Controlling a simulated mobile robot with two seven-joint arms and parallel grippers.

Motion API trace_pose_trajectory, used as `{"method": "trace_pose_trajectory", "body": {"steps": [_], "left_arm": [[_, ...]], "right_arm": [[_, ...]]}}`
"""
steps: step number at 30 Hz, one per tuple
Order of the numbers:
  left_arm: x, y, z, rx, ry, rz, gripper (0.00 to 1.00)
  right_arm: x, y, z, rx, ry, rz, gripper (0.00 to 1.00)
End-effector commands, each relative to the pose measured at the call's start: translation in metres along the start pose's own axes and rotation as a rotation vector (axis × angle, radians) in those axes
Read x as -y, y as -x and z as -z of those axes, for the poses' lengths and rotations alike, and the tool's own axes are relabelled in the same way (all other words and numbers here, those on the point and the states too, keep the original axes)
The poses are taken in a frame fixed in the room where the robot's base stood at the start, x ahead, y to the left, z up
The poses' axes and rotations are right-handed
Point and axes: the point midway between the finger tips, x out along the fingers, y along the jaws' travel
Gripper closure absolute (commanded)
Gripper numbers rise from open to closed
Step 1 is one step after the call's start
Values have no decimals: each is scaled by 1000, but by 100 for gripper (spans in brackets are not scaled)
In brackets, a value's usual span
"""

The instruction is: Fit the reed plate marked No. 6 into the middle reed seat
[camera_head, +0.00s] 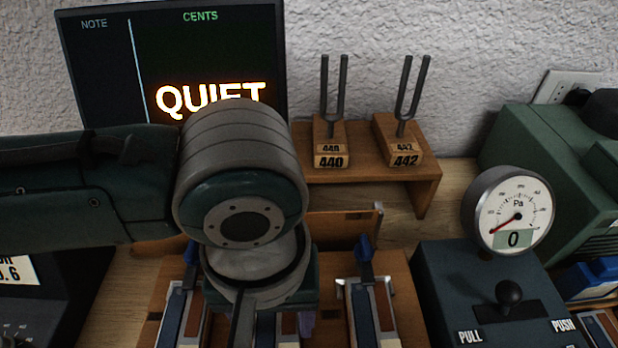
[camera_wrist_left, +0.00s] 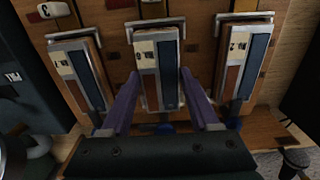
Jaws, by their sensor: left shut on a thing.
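In the left wrist view, the middle reed plate (camera_wrist_left: 148,58) has a pale label that seems to read No. 6, though it is small and turned. It lies in line with its neighbours over the wooden bed (camera_wrist_left: 205,62). My left gripper (camera_wrist_left: 160,80) has purple fingers, one on each side of this plate, and is shut on it. The middle seat is mostly hidden under the plate, so I cannot tell if it lies fully down. In the head view, my left arm hides most of the plate and fingers. My right gripper is not in view.
Reed plates with labels lie on either side, left (camera_wrist_left: 72,62) and right (camera_wrist_left: 243,45). Wire bails stand at their ends. Blue levers (camera_head: 365,248) rise near the seats. A pressure gauge box (camera_head: 450,290) stands at right, tuning forks (camera_head: 333,90) on a wooden stand behind.

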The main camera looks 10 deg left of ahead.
Motion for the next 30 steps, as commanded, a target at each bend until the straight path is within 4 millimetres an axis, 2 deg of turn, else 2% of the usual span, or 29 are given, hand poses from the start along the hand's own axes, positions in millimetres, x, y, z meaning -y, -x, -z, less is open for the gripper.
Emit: {"method": "trace_pose_trajectory", "body": {"steps": [27,28,30], "left_arm": [[0,-4,0,0,-1,-1,100],[0,-4,0,0,-1,-1,35],[0,-4,0,0,-1,-1,27]], "right_arm": [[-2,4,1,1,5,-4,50],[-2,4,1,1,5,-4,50],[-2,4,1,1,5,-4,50]]}}
